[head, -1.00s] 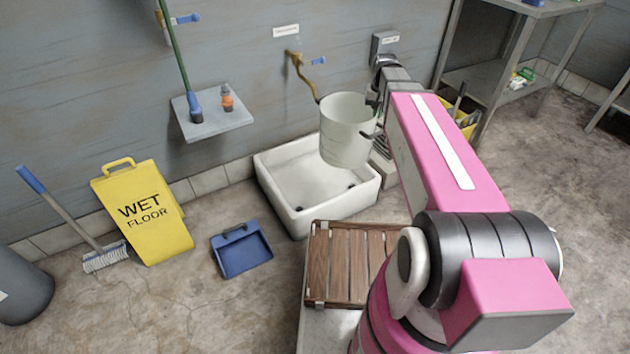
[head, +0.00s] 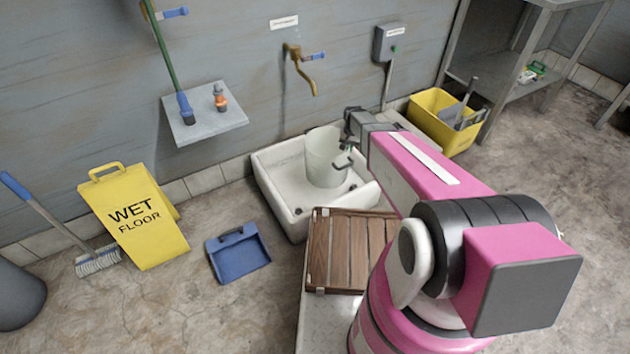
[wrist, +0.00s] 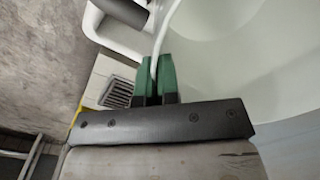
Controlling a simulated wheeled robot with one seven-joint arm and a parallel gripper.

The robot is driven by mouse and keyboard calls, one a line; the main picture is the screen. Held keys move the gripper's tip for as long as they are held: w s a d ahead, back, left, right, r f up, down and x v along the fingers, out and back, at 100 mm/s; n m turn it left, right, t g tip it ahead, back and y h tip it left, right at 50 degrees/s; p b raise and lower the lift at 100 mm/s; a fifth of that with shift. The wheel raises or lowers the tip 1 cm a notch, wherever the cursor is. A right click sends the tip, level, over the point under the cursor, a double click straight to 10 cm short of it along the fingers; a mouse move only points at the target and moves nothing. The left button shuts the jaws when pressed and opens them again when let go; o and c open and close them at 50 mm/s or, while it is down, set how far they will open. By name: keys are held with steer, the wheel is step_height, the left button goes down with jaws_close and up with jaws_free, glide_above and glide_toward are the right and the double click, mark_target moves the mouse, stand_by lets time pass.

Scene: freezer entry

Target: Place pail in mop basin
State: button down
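The pale, greenish-white pail (head: 323,162) is inside the white mop basin (head: 287,205), upright, toward the back middle below the tap. Its lower part is down within the basin walls; I cannot tell for sure whether its bottom touches the basin floor. My gripper (head: 347,158) is at the pail's right side. In the wrist view, the green fingertips (wrist: 155,76) are close together with the pail's rim between them, and the pail's pale inside wall (wrist: 235,60) fills the upper right. The gripper hides part of the pail's right side in the head view.
A brass tap (head: 300,65) is on the wall above the basin. A slatted wooden top (head: 345,250) stands in front of the basin. A yellow bucket (head: 445,120) is to the right. A blue dustpan (head: 238,254) and yellow wet-floor sign (head: 140,220) are to the left.

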steer(key=shift+w+a+f, duration=0.1)
steer(key=shift+f, duration=2.75)
steer(key=shift+w+a+f, duration=0.1)
steer(key=shift+f, duration=2.85)
steer(key=c, duration=1.4)
jaws_free()
steer(key=shift+o, duration=0.2)
step_height(320, 180, up, 12)
steer(key=s+d+r+n, duration=0.1)
steer(key=s+d+r, duration=0.5)
steer(key=s+r, duration=0.3)
steer(key=s+d+r+n, duration=0.1)
steer(key=s+d+r, duration=0.5)
steer(key=s+r, duration=0.3)
steer(key=s, duration=0.4)
